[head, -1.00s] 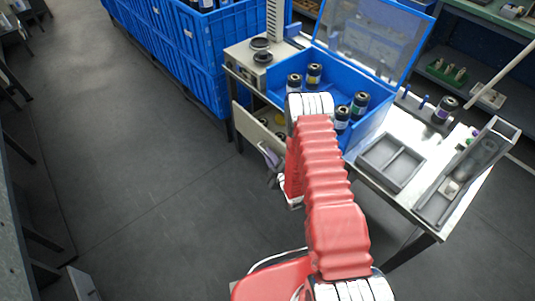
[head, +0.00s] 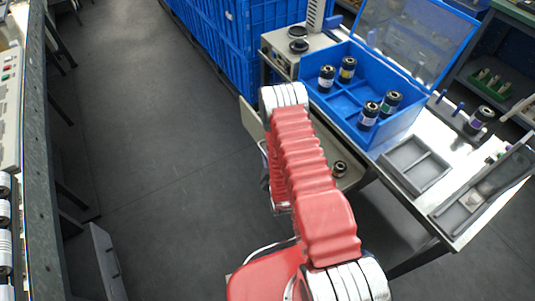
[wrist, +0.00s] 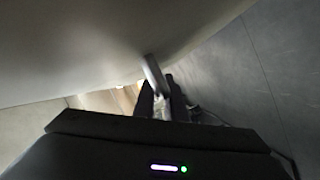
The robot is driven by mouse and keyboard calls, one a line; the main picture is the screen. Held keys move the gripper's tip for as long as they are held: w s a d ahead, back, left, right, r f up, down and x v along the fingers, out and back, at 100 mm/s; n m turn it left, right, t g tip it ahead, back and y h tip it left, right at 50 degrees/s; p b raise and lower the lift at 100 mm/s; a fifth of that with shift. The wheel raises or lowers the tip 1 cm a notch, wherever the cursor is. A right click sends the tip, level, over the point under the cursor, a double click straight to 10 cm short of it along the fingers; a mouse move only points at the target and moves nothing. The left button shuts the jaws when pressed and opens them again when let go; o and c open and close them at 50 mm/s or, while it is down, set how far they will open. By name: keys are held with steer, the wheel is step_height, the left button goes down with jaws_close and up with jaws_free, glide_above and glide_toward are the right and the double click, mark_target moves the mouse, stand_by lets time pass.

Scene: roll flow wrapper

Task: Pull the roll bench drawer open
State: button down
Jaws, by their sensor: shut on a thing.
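The roll bench drawer stands out from under the bench top in the head view. Its pale front panel (head: 252,118) shows left of my arm, and part of its inside, with a dark roll (head: 340,168), shows to the right. My arm covers the middle of the drawer. In the wrist view, the large pale drawer front (wrist: 80,45) fills the upper left. My dark gripper (wrist: 163,100) is shut on the metal drawer handle (wrist: 153,72). In the head view my gripper is mostly hidden behind my arm.
The bench top carries a blue divided bin (head: 345,98) with several rolls, a raised clear lid (head: 415,40) and a grey tray (head: 415,165). Blue crates (head: 235,50) stand behind. Open floor (head: 150,150) lies to the left. A grey table edge (head: 45,180) runs along the far left.

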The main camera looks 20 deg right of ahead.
steer(key=shift+w+a, duration=0.15)
steer(key=c, duration=2.1)
jaws_free()
steer(key=shift+s, duration=0.2)
steer(key=v, duration=1.3)
steer(key=shift+s, duration=0.25)
